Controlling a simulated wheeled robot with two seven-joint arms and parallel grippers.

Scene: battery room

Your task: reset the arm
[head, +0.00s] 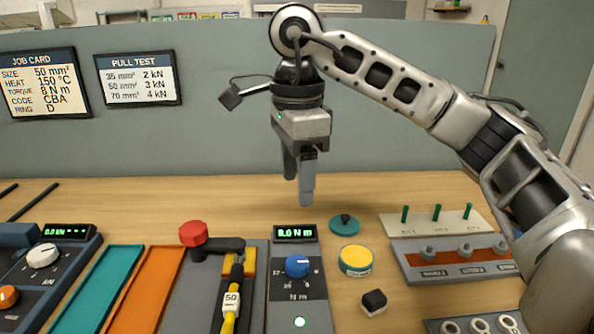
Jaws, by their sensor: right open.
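My right arm comes in from the right side of the head view and bends down at the wrist. My right gripper (298,190) points straight down, open and empty. It hangs in front of the grey back panel, above the rear of the wooden bench and behind the torque unit (286,278), whose display reads 8.0 N m. It appears to touch nothing. My left gripper and left arm are not in view.
A press with a red knob (193,233) stands beside a yellow cable (230,303) tagged 50. A teal lid (344,224), a yellow tin (355,260) and a small black block (374,302) lie right of the torque unit. A green-pegged board (437,220) stands further right.

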